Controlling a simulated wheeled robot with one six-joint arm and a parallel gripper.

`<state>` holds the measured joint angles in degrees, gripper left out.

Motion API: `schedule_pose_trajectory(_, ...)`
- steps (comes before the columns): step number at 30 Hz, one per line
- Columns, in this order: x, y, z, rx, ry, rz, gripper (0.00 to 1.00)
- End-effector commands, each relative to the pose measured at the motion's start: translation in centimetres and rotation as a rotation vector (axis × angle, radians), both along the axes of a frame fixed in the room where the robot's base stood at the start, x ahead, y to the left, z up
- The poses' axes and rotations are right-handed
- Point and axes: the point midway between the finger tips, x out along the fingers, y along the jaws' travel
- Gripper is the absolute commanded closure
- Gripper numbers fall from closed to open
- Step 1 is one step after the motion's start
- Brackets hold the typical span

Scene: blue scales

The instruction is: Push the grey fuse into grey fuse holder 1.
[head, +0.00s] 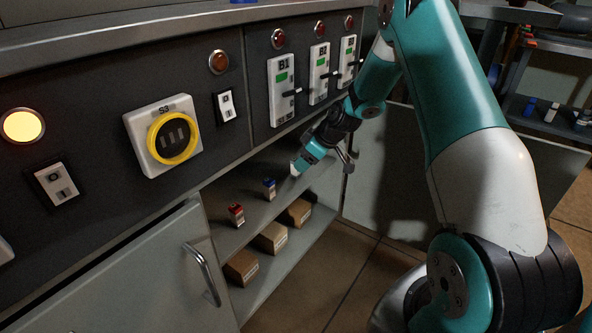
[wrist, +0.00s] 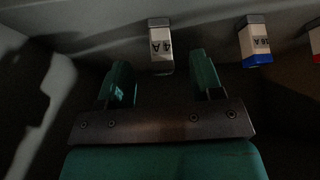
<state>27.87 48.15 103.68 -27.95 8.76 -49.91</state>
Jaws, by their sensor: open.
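The grey fuse (wrist: 161,48), a small white and grey block with a label, stands on the shelf in the wrist view. My gripper (wrist: 163,78) is open, with one teal finger on each side of the line to the fuse. The fuse is just beyond the fingertips, roughly centred between them, and nothing is held. In the head view my gripper (head: 306,160) reaches into the open shelf under the panel, with a small pale end of the fuse (head: 294,170) beside it. I cannot make out grey fuse holder 1 in either view.
A blue fuse (head: 270,188) and a red fuse (head: 236,214) stand on the same shelf, left of my gripper in the head view. Several cardboard boxes (head: 272,237) sit on the lower shelf. The switch panel (head: 235,130) overhangs the shelf; a cabinet door (head: 165,265) stands at left.

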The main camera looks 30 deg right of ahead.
Motion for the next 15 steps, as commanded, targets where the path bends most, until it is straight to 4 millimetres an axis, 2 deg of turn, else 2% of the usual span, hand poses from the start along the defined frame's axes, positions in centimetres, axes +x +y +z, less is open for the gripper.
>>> schedule_pose_trajectory(5,0.5,0.3,-1.3,0.000,0.000,0.002,0.40)
schedule_pose_trajectory(12,2.1,1.3,-4.2,0.001,0.000,0.003,0.40)
schedule_pose_trajectory(15,2.5,1.5,-4.5,0.000,0.000,0.001,0.40)
